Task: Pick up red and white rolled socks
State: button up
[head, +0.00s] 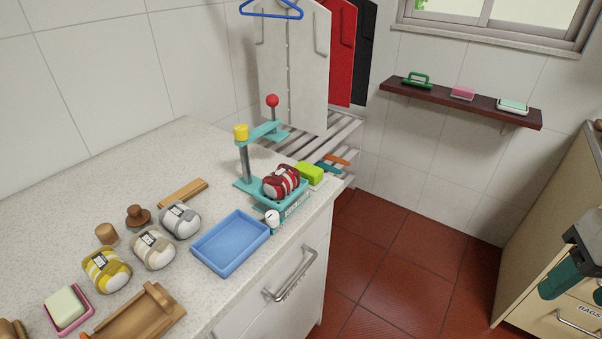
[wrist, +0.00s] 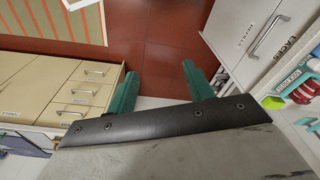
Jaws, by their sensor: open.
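The red and white rolled socks (head: 281,182) sit on a teal stand (head: 292,209) with posts, near the right edge of the counter in the head view. In the wrist view a small red patch (wrist: 301,93) shows at the right edge, too small to tell surely as the socks. My gripper (wrist: 160,88) is open and empty, its two green fingers apart over the red floor. In the head view my gripper is partly cut off at the right edge, far from the socks and in front of the beige drawers.
A blue tray (head: 232,243) lies left of the stand, with grey-white rolled socks (head: 180,220) and yellow rolled socks (head: 107,270) beyond. A green-yellow block (head: 310,173) lies close to the socks. Open floor (head: 410,260) separates the counter from the beige drawers (head: 560,200).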

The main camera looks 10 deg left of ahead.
aim_at(290, 179)
jog(key=o, duration=0.8)
jog(key=w, duration=0.2)
jog(key=w+d, duration=0.1)
jog(key=shift+w+f+t, duration=0.2)
jog(key=shift+w+t, duration=0.15)
jog(key=shift+t, duration=0.05)
jog(key=shift+o, duration=0.2)
jog(key=w+a+f+n+t+y, duration=0.15)
jog(key=w+a, duration=0.25)
jog(key=w, duration=0.4)
jog(key=w+a+f+n+t, duration=0.1)
jog(key=w+a+n+t, duration=0.2)
jog(key=w+a, duration=0.3)
jog(key=w+a+f+n+t+y, duration=0.1)
jog(key=w+a+n+t, duration=0.15)
jog(key=w, duration=0.65)
jog(key=s+a+f+n+g+y, duration=0.1)
jog(key=a+f+n+y, duration=0.1)
jog(key=a, duration=0.6)
jog(key=s+a+f+n+g+y, duration=0.1)
jog(key=a+f+n+y, duration=0.1)
jog(key=a+y, duration=0.3)
jog(key=s+a+f+n+g+y, duration=0.1)
jog(key=a+f+n+y, duration=0.1)
jog(key=a, duration=1)
jog(key=shift+a+f+y, duration=0.25)
jog(key=shift+a+y, duration=0.15)
jog(key=shift+y, duration=0.45)
jog(key=shift+w+x, duration=0.2)
jog(key=shift+x, duration=3.6)
